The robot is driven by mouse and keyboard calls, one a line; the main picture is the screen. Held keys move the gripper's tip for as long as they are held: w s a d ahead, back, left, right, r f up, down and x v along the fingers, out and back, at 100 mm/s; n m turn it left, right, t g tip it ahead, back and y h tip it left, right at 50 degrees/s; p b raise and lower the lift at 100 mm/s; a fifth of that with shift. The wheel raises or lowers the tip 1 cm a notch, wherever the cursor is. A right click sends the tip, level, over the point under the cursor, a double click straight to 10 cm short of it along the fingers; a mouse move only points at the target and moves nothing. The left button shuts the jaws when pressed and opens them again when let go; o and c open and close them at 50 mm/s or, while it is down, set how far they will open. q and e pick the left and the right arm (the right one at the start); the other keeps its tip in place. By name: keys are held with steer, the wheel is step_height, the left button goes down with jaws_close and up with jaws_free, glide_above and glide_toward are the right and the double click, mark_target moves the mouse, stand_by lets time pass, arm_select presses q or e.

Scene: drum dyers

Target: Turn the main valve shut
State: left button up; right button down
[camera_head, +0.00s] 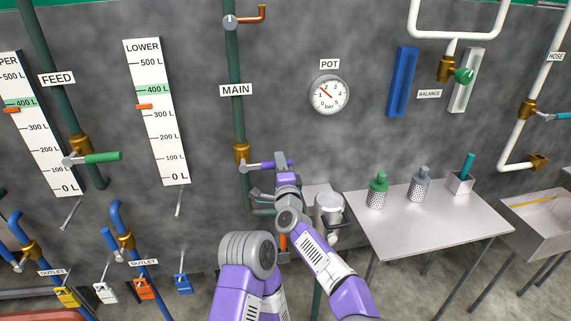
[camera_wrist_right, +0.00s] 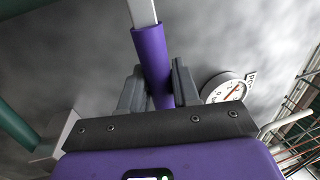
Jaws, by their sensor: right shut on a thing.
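The main valve (camera_head: 242,154) is a brass body on the green vertical pipe under the MAIN sign (camera_head: 236,90). Its lever, with a purple grip sleeve (camera_head: 262,166), points right, roughly level and across the pipe. My right gripper (camera_head: 282,162) is shut on the sleeve near its outer end. In the right wrist view the purple sleeve (camera_wrist_right: 150,60) and its pale metal stem (camera_wrist_right: 141,12) run up between the two dark fingers (camera_wrist_right: 157,88). The fingers partly hide the sleeve. My left gripper is not in view.
A pressure gauge (camera_head: 329,94) marked POT is on the wall to the right. The feed valve's green lever (camera_head: 103,157) is to the left. A table (camera_head: 430,222) with two shakers stands at right. Tagged outlet valves (camera_head: 125,240) are at lower left.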

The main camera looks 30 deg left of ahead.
steer(key=shift+a+f, duration=0.1)
steer(key=shift+f, duration=0.05)
steer(key=c, duration=1)
jaws_free()
steer(key=shift+o, duration=0.2)
steer(key=shift+s, duration=0.1)
steer(key=b+v, duration=0.1)
steer(key=v, duration=0.6)
steer(key=shift+s, duration=0.15)
